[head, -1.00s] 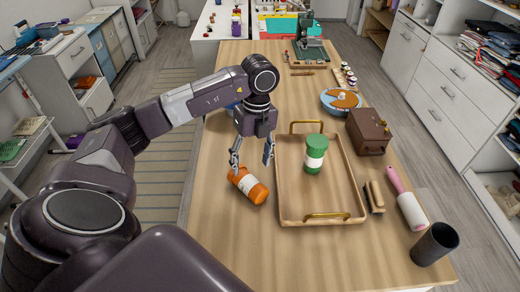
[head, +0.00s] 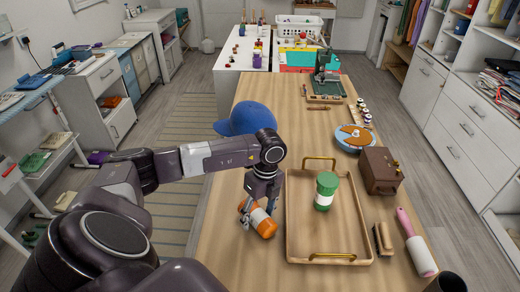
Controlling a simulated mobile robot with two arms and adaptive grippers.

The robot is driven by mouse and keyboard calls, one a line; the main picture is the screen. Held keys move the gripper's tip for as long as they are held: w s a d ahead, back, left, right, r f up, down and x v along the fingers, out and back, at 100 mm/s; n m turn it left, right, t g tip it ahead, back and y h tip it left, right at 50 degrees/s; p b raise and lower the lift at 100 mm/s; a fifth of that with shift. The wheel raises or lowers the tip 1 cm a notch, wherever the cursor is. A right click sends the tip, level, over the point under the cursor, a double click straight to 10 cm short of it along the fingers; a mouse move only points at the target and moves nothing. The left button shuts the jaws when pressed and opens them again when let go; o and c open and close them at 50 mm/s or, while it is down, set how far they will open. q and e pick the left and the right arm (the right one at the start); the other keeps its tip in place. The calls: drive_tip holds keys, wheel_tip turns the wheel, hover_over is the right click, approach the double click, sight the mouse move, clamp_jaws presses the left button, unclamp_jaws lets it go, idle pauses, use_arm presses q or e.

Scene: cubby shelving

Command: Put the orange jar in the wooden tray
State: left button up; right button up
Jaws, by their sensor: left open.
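The orange jar (head: 263,222), with a white band, lies on its side on the wooden table, just left of the wooden tray. My left gripper (head: 257,219) is open and lowered over the jar, with its fingers at either side of it; I cannot tell whether they touch it. The right part of the tray floor is bare.
A brown box (head: 380,171), a brush (head: 382,238) and a pink-handled lint roller (head: 416,244) stand or lie right of the tray. A blue cap (head: 246,119) sits behind my left arm.

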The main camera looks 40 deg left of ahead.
use_arm(q)
drive_tip(key=c, duration=1.4)
drive_tip(key=shift+w, duration=0.1)
